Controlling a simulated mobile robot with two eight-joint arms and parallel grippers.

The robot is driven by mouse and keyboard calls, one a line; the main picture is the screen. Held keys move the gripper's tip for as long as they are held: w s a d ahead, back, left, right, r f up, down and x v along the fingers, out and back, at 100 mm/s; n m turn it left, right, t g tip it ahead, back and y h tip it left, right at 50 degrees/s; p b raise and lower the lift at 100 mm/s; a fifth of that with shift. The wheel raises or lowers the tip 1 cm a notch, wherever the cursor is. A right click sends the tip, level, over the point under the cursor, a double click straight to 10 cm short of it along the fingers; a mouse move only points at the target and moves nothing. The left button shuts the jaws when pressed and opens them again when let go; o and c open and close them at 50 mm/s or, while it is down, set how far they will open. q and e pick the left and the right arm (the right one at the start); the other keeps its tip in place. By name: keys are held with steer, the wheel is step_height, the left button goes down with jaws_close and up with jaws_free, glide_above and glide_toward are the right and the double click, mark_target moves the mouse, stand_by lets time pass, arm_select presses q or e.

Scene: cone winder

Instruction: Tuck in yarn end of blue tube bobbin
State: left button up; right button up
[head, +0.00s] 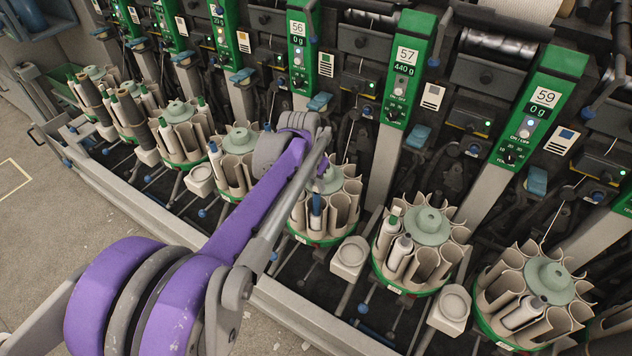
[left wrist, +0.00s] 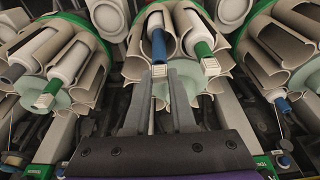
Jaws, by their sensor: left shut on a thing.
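The blue tube bobbin (head: 316,204) stands in a pocket of the round magazine (head: 299,208) in the middle of the head view. In the left wrist view the blue tube (left wrist: 159,44) points toward my gripper, and a small pale block, seemingly its yarn end (left wrist: 159,71), is at its tip. My left gripper (left wrist: 160,74) has its fingertips on either side of this pale block and is shut on it. In the head view the left gripper (head: 322,172) is just above the magazine, partly hidden by my wrist. My right gripper is not in view.
A green-tipped bobbin (left wrist: 203,48) stands close beside the blue one in the same magazine. Similar magazines stand on both sides, one to the right (head: 423,219). Green machine posts (head: 408,70) rise behind. A pale cup (head: 350,256) stands in front.

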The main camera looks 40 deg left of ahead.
arm_select(q)
steer(key=shift+f, duration=0.2)
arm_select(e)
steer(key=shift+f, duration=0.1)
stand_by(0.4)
arm_select(q)
steer(key=o, duration=1.4)
steer(key=shift+r+p, duration=2)
steer(key=shift+r, duration=1.5)
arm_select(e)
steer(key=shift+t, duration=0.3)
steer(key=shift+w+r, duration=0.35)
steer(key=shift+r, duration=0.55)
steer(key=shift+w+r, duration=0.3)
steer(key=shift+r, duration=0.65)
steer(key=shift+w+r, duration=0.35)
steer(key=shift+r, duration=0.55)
